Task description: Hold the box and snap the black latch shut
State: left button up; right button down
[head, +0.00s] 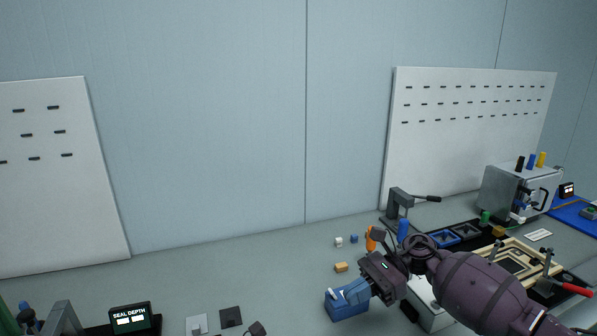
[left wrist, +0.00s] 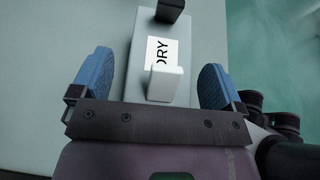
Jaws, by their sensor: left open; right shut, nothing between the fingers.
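In the left wrist view a grey box (left wrist: 203,45) with a white label reading "DRY" (left wrist: 160,52) lies between the two blue fingers of my left gripper (left wrist: 157,62). The gripper is open, with a gap on each side of the box. A white block (left wrist: 165,84) stands on the box near the palm. A black piece (left wrist: 171,9), perhaps the latch, is at the far end, cut off by the frame; I cannot tell its state.
A "SEAL DEPTH" display (head: 130,317) stands at the front left. A lever press (head: 398,205), a wooden frame (head: 520,245) and a metal cabinet (head: 510,187) crowd the right. The bench's middle back is clear.

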pick_arm(q)
jog(key=shift+a, duration=0.1)
jog(key=v, duration=1.7)
jog(key=shift+s+r+p, duration=0.15)
jog(key=shift+r+p, duration=0.15)
jog(key=shift+r, duration=0.25)
